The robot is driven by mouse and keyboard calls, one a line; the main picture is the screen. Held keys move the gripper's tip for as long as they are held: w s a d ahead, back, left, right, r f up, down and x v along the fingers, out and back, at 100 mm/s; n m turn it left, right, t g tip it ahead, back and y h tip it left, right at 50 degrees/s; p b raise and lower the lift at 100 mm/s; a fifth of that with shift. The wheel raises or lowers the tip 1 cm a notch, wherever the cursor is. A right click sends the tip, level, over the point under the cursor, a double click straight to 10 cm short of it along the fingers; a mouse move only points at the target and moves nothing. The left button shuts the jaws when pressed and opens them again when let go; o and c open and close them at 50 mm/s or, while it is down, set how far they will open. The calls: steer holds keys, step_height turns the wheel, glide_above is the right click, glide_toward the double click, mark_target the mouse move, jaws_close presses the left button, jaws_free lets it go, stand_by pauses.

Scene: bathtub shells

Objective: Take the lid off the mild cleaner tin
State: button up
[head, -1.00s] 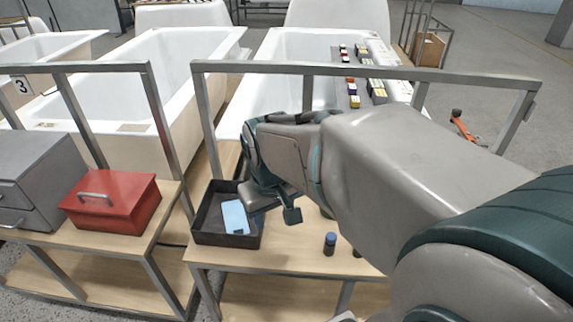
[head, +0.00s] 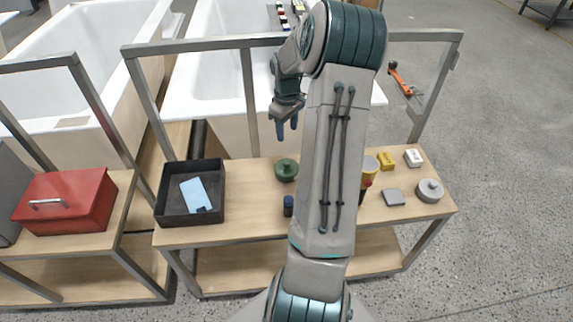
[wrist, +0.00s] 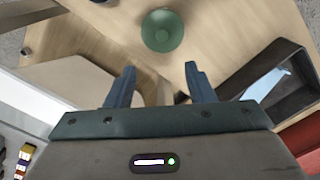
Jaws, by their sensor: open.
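A round green tin with a knobbed lid (head: 286,169) stands on the wooden bench, left of my arm. It also shows in the wrist view (wrist: 162,30), ahead of my fingers. A round grey tin with a knobbed lid (head: 429,191) stands at the bench's right end. I can read no label, so I cannot tell which is the mild cleaner tin. My gripper (head: 287,129) is open and empty, raised near the bench's back edge, apart from the green tin. Its two spread fingers also show in the wrist view (wrist: 159,71).
A black tray (head: 161,190) with a light-blue item stands left of the green tin. A dark blue-capped bottle (head: 288,206) stands in front of it. A yellow-topped container (head: 370,168), yellow block (head: 386,161) and grey block (head: 394,197) stand at right. A metal rail (head: 220,43) runs behind.

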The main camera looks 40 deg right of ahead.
glide_above(287, 162)
steer(key=f, duration=0.8)
steer(key=shift+w+d+f, duration=0.15)
steer(key=shift+d+f, duration=0.15)
steer(key=shift+a+f+p, duration=0.2)
steer(key=shift+f+p, duration=0.05)
steer(key=shift+f, duration=1.1)
steer(key=shift+a+f+p, duration=0.15)
steer(key=shift+f+p, duration=0.1)
steer(key=shift+f, duration=1.1)
steer(key=shift+c, duration=0.3)
jaws_close()
